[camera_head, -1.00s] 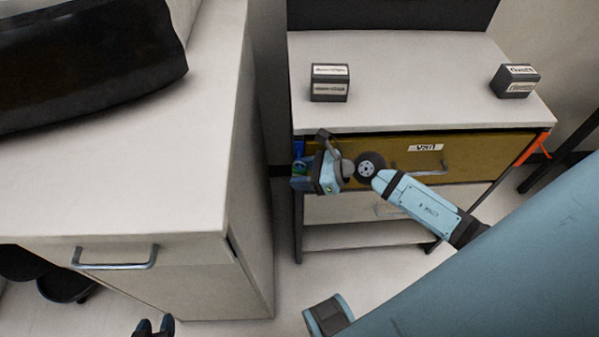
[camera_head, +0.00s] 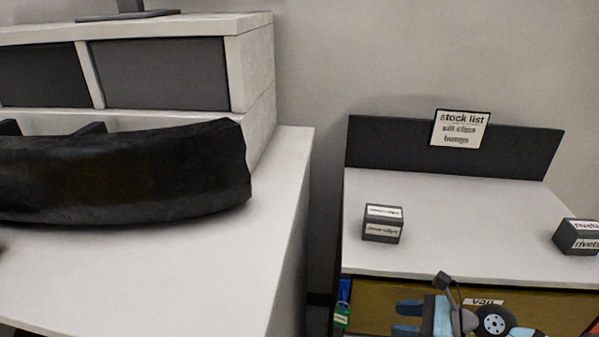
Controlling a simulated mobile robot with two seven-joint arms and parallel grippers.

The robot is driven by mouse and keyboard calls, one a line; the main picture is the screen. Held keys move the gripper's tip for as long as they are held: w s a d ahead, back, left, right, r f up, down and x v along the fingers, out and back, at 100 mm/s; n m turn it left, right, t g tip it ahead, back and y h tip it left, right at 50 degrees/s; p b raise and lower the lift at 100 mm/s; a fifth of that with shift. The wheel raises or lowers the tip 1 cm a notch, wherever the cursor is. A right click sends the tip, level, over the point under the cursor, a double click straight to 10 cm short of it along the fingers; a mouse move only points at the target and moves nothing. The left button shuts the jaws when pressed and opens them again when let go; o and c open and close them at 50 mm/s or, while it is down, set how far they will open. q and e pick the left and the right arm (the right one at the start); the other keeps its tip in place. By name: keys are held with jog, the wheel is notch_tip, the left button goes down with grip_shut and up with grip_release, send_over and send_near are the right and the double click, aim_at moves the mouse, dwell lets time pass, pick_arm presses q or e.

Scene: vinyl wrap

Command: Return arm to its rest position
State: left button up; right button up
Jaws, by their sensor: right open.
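My right gripper (camera_head: 406,318) shows at the bottom right, with its two blue fingers pointing left. The fingers are apart, with nothing seen between them. It is in front of the yellow-brown drawer (camera_head: 540,305) labelled "van", below the top of the white workbench. Part of my right arm shows beside it and runs off the bottom edge. My left gripper is not in view.
Two small dark labelled boxes, one on the left (camera_head: 383,223) and one on the right (camera_head: 577,237), stand on the white workbench (camera_head: 470,225). A "stock list" sign (camera_head: 460,128) is behind. A long black curved part (camera_head: 120,175) lies on the left counter (camera_head: 200,265).

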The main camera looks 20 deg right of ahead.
jog(key=s+a+f+n+t+h, duration=0.15)
jog(key=a+f+n, duration=0.3)
jog(key=n, duration=0.45)
jog(key=s+a+f+n+h, duration=0.35)
jog(key=a+n, duration=0.25)
jog(key=n, duration=0.4)
jog(key=s+a+f+n+h, duration=0.2)
jog(key=a+f+n, duration=0.25)
jog(key=n, duration=0.45)
pick_arm(q)
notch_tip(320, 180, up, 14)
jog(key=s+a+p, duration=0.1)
jog(key=p, duration=1.7)
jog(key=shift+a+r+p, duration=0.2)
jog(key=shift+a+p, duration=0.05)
jog(key=shift+p, duration=0.15)
pick_arm(e)
notch_tip(320, 180, up, 14)
jog(key=d+n, duration=0.1)
jog(key=shift+s+d+r, duration=0.2)
jog(key=shift+d+r, duration=0.05)
jog(key=shift+d, duration=0.1)
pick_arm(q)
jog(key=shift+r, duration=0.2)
pick_arm(e)
jog(key=shift+t, duration=0.25)
